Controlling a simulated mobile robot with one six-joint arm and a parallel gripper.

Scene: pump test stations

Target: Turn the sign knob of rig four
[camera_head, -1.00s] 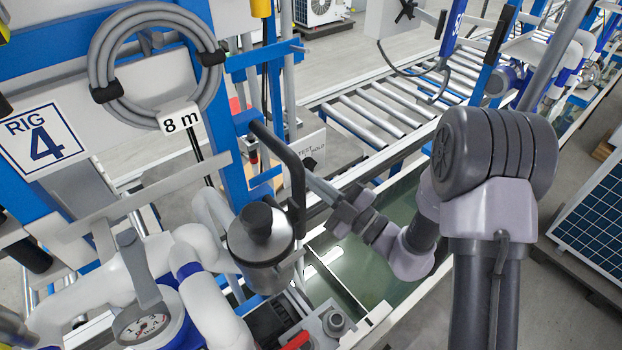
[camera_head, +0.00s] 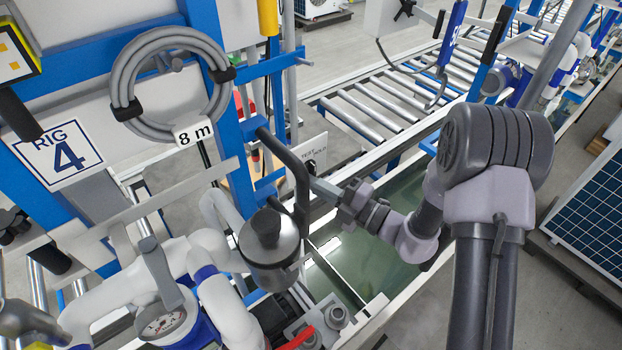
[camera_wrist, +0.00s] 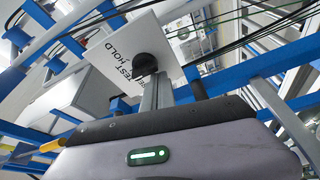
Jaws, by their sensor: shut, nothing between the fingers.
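Rig four carries a plate with "RIG 4" (camera_head: 58,155) at the left of the head view. A white sign (camera_head: 314,143) marked TEST and HOLD stands beyond the rig's blue frame. The sign (camera_wrist: 122,42) fills the upper middle of the wrist view, tilted, with a round black knob (camera_wrist: 150,66) on it. My gripper (camera_head: 318,187) is shut and empty, its fingers pointing at the sign from just below it in the head view. In the wrist view the fingers (camera_wrist: 156,92) overlap the knob's lower edge; I cannot tell whether they touch it. The knob's pointer is not clear.
A dark bent handle (camera_head: 295,165) rises beside my fingertips, above a grey metal canister (camera_head: 270,250). White pipes and a gauge (camera_head: 163,322) crowd the lower left. A water tank (camera_head: 350,265) lies below my arm. A roller conveyor (camera_head: 375,108) runs behind.

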